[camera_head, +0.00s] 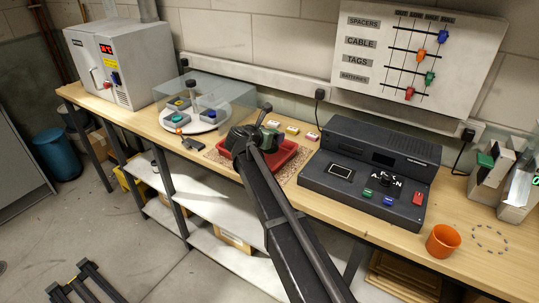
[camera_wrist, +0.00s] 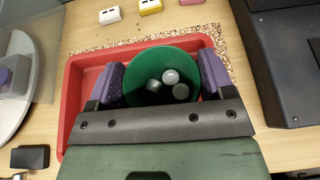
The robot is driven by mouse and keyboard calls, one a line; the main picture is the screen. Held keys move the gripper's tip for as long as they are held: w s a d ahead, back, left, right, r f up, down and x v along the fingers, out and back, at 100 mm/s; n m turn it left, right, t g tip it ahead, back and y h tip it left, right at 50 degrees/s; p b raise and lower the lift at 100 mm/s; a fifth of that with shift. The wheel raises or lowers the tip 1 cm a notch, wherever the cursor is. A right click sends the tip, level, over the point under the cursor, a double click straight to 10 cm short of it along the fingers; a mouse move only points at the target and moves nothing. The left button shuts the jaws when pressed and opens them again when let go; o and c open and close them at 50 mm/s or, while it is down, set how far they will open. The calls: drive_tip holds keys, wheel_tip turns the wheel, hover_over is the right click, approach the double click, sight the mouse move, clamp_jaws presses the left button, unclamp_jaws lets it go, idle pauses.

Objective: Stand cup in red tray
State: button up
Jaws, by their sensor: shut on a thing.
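A green cup (camera_wrist: 145,62) is between the two purple-padded fingers of my gripper (camera_wrist: 160,82) in the wrist view, and the gripper is shut on it. Several small grey metal pieces (camera_wrist: 171,77) show inside the cup. The red tray (camera_wrist: 77,85) lies around and below the cup in the wrist view. In the head view the red tray (camera_head: 288,158) is partly hidden by my arm, and my gripper (camera_head: 268,138) is over it. I cannot tell whether the cup's base touches the tray floor.
A speckled mat (camera_head: 220,157) lies under the tray. A black console (camera_head: 370,175) stands close to its right. A clear-covered turntable (camera_head: 205,105) stands to its left. Small boxes (camera_head: 292,129) lie behind. An orange cup (camera_head: 443,241) stands farther right on the bench.

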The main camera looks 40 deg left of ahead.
wheel_tip(320, 180, down, 5)
drive_tip(key=b, duration=0.4)
drive_tip(key=shift+r, duration=0.55)
drive_tip(key=shift+f, duration=0.25)
drive_tip(key=o, duration=0.9)
drive_tip(key=shift+o, duration=0.2)
drive_tip(key=shift+r, duration=0.15)
drive_tip(key=shift+s+r+p, duration=0.15)
drive_tip(key=shift+r+p, duration=0.1)
drive_tip(key=shift+p, duration=0.1)
drive_tip(key=p+v, duration=0.4)
drive_tip(key=v, duration=0.7)
drive_tip(key=shift+s, duration=0.35)
